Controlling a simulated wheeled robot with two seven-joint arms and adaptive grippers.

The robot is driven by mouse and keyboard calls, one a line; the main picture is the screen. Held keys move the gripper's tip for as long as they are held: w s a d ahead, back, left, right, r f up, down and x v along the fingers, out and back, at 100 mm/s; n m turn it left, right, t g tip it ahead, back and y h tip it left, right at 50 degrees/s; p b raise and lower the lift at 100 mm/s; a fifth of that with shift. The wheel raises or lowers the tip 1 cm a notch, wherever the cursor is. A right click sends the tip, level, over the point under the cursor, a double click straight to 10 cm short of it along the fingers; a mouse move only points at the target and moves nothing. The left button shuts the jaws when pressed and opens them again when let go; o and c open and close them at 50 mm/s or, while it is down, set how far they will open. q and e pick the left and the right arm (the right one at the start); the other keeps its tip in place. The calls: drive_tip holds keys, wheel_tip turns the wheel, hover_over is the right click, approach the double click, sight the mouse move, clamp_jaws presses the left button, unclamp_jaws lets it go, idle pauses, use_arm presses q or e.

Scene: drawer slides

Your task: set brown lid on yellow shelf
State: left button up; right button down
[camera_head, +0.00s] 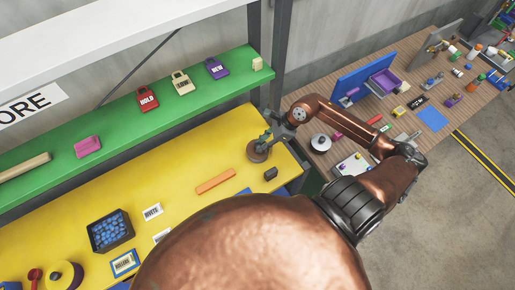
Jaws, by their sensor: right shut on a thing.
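The brown lid (257,153) is a small round disc at the right end of the yellow shelf (228,135), near its back. My right gripper (264,140) is shut on the lid from above, and its fingers cover part of the lid's top. The lid appears low over the yellow surface; I cannot tell whether it touches. My left gripper is not in view.
An orange bar (215,181) and a small dark block (270,173) lie nearby on the yellow shelf. A dark bin of blue pieces (110,231) stands farther left. The green shelf (115,118) runs behind, holding several tags. A cluttered wooden table (410,75) is at right.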

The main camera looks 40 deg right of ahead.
drive_tip(key=shift+r, duration=0.1)
idle(0.3)
drive_tip(key=shift+r+p, duration=0.35)
drive_tip(key=shift+r, duration=0.4)
wheel_tip(320, 180, up, 8)
drive_tip(key=p, duration=0.3)
drive_tip(key=shift+f+p, duration=0.25)
drive_tip(key=shift+p, duration=0.05)
idle(0.4)
